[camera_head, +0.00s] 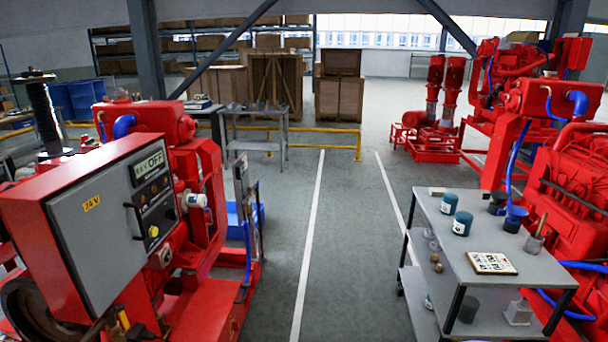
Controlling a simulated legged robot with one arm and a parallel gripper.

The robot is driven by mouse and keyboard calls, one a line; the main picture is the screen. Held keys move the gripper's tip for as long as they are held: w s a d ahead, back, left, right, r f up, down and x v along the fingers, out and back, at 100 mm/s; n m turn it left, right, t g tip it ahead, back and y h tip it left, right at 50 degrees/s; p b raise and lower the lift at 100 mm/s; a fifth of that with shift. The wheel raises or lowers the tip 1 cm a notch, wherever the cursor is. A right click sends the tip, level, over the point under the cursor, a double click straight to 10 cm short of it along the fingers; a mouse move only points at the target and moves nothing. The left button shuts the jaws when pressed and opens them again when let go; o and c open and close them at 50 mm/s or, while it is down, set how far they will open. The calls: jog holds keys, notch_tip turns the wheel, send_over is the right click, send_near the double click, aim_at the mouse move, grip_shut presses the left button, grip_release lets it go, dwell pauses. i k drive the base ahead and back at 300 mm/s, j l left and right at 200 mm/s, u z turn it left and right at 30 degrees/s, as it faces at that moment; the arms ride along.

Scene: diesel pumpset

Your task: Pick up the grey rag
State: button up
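I cannot make out the grey rag for certain. A small grey-beige item (523,37) lies on top of the red machine at the back right; it is too small to tell whether it is cloth. A small flat grey item (437,191) lies at the far left corner of the grey cart (462,262); I cannot tell what it is. My gripper is not in view.
A red pumpset with a control box (95,225) stands at the left. Red engines (580,180) line the right. The aisle (345,250) between is clear.

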aim_at(437, 192)
jog(key=i+z, duration=0.1)
jog(key=i, duration=0.8)
jog(key=i+j+z, duration=0.1)
jog(key=i, duration=0.8)
jog(key=i+z, duration=0.2)
jog(key=i, duration=0.25)
jog(key=i+z, duration=0.25)
jog(key=i, duration=0.15)
jog(key=i+j+z, duration=0.2)
jog(key=i, duration=0.25)
jog(key=i+j+z, duration=0.2)
jog(key=i, duration=0.2)
jog(key=i+z, duration=0.6)
jog(key=k+j, duration=0.05)
